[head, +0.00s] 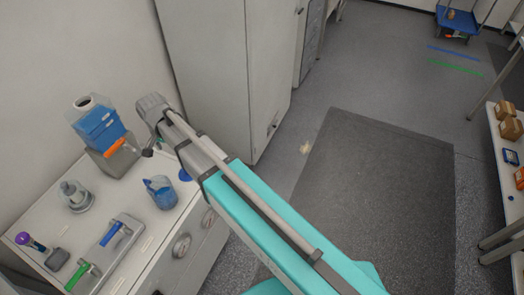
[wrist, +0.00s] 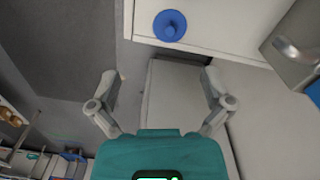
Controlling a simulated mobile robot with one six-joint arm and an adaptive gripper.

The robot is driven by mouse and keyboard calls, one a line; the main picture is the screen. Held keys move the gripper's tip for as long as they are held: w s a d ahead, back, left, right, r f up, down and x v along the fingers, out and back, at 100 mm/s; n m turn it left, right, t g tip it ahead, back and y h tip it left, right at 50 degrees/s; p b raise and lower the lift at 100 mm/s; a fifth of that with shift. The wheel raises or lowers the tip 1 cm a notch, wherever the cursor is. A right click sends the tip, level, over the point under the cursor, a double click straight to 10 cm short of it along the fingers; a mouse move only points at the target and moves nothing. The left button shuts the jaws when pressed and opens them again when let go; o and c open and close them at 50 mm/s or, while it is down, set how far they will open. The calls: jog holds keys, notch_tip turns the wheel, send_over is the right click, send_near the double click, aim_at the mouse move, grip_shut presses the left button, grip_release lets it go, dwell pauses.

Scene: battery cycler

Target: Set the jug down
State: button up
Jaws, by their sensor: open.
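The jug (head: 161,192) is a see-through blue vessel with a spout. It stands on the white counter (head: 150,243), near its edge, apart from my gripper. My gripper (wrist: 158,80) is open in the wrist view, with its two grey fingers spread wide and nothing between them. In the head view the grey end of my arm is above the counter, behind the jug, and the fingers are hard to make out. The jug does not show in the wrist view.
A blue disc (head: 185,174) lies by the counter's edge, also in the wrist view (wrist: 170,25). A blue container with an orange tap (head: 113,147) sits on a metal stand (head: 117,161). A tall cabinet (head: 222,70) stands behind.

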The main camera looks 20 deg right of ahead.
jog(key=s+d+n, duration=0.1)
jog(key=s+d, duration=0.2)
jog(key=d, duration=0.7)
jog(key=s+d+n, duration=0.2)
jog(key=s+d, duration=0.1)
jog(key=d, duration=0.7)
jog(key=s+d+n, duration=0.2)
jog(key=s+d, duration=0.1)
jog(key=d, duration=0.6)
jog(key=shift+s+d, duration=0.25)
jog(key=shift+d, duration=0.15)
